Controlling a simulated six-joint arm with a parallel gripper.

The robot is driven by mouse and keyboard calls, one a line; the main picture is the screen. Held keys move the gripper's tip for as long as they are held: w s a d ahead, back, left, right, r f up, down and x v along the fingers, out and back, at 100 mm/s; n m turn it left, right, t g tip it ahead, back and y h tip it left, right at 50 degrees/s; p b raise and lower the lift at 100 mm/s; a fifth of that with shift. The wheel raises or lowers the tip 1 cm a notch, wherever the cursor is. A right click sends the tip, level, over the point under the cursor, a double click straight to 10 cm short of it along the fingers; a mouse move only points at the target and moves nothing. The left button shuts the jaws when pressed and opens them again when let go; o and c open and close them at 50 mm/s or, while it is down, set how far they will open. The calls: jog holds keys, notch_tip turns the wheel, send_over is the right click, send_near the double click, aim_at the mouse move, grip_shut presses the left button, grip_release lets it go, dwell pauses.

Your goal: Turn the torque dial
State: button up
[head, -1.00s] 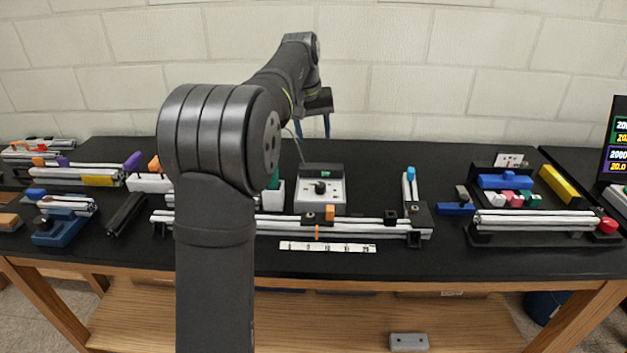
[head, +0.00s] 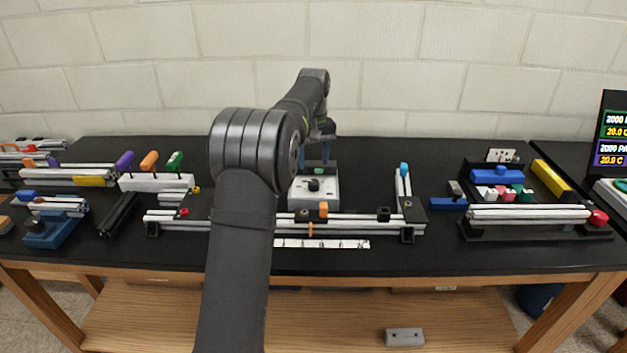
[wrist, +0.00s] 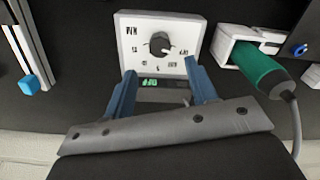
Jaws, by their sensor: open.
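The torque dial is a black knob (wrist: 160,43) on a white box (wrist: 130,32) with printed markings around it. In the head view the knob (head: 313,185) sits on the box (head: 330,198) behind the long rail. My gripper (wrist: 162,72) is open, with two blue fingers over the near part of the box. The knob lies just beyond the fingertips, between their lines, and nothing is held. A green display (wrist: 150,82) shows between the fingers. In the head view my gripper (head: 318,152) is above and behind the box, partly hidden by my arm.
A green-handled tool with a cable (wrist: 258,68) sits in a white holder (wrist: 228,40) right of the dial box in the wrist view. A long rail (head: 355,225) with an orange slider (head: 323,209) runs in front of the box. A blue-capped post (head: 403,172) stands to the right.

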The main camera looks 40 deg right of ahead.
aim_at(314, 181)
notch_tip(314, 181, down, 8)
jog(key=shift+r, duration=0.15)
jog(key=c, duration=1)
jog(key=shift+m, duration=0.4)
jog(key=m, duration=0.5)
jog(key=shift+m, duration=0.7)
jog(key=o, duration=1)
